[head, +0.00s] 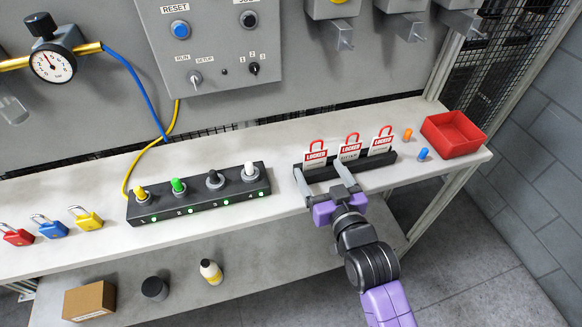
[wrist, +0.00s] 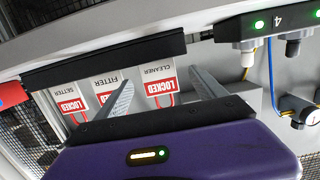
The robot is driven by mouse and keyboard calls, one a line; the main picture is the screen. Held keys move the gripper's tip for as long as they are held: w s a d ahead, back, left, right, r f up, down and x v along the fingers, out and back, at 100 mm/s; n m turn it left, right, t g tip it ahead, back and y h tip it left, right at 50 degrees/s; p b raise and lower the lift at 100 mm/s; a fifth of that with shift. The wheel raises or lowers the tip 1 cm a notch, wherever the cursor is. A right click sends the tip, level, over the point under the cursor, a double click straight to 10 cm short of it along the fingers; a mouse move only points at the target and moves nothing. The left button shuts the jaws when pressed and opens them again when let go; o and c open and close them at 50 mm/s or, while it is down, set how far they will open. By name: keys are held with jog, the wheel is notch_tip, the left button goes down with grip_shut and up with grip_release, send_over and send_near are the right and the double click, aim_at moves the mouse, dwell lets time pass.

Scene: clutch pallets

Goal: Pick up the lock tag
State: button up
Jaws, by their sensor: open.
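Three white lock tags with red LOCKED bands and red loops stand in a row in a black rack (head: 376,160): a left tag (head: 315,156), a middle tag (head: 349,151) and a right tag (head: 382,143). In the wrist view, upside down, they read CLEANER (wrist: 158,74), FITTER (wrist: 104,84) and SETTER (wrist: 68,92). My gripper (head: 319,170) is open at the rack's front left. Its fingers (wrist: 162,78) appear on either side of the CLEANER tag, the left one in the head view. I cannot tell whether they touch it.
Orange and blue plugs (head: 422,154) and a red bin (head: 454,133) are right of the rack. A black switch block (head: 200,206) and several padlocks (head: 54,229) are left. The bench (head: 285,178) is bare between block and rack. A control panel (head: 208,45) hangs behind.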

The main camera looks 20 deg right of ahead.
aim_at(314, 161)
jog(key=shift+w+f, duration=0.2)
jog(key=shift+w, duration=0.95)
jog(key=shift+w+d+f+p, duration=0.1)
jog(key=shift+w+f+p, duration=0.15)
jog(key=shift+w, duration=0.65)
jog(key=shift+w+f+p, duration=0.15)
jog(key=shift+w+p, duration=0.15)
jog(key=shift+w, duration=0.6)
jog(key=shift+w+d+f+p, duration=0.1)
jog(key=shift+w+f+p, duration=0.15)
jog(key=shift+w, duration=0.65)
jog(key=c, duration=1.4)
